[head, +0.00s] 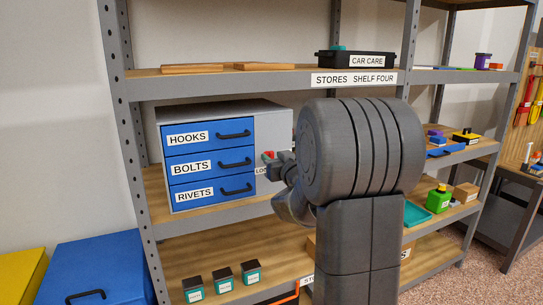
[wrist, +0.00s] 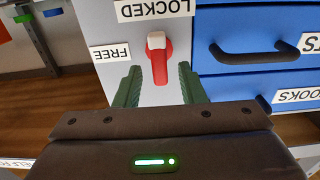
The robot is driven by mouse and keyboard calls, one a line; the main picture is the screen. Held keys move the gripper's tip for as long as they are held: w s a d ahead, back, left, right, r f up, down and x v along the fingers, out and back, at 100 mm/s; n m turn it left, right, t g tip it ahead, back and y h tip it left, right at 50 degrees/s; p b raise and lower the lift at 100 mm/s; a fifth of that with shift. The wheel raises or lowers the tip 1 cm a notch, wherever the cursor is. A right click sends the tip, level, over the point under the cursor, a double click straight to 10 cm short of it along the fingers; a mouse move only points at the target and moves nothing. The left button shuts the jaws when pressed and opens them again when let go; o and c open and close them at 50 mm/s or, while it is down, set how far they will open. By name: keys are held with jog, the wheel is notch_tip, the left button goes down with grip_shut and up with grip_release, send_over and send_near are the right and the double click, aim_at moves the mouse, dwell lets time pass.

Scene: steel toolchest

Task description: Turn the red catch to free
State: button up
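The red catch (wrist: 159,66) is on the grey side panel of the blue drawer chest, shown upside down in the wrist view. Its white end points up in the picture toward the LOCKED label (wrist: 153,9); its red bar hangs down. The FREE label (wrist: 112,53) is to its left. In the head view a bit of the red catch (head: 268,155) shows beside my gripper (head: 283,164), which partly hides the label there. In the wrist view my gripper (wrist: 158,72) is open, its green fingers on either side of the red bar, with gaps visible.
The chest's drawers (head: 209,162), labelled HOOKS, BOLTS and RIVETS, are shut, with dark handles (head: 235,134) left of the catch. The shelf board above (head: 225,83) overhangs the chest. Several small dark boxes (head: 223,278) stand on the shelf below.

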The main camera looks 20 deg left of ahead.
jog(key=shift+x, duration=1.1)
grip_shut()
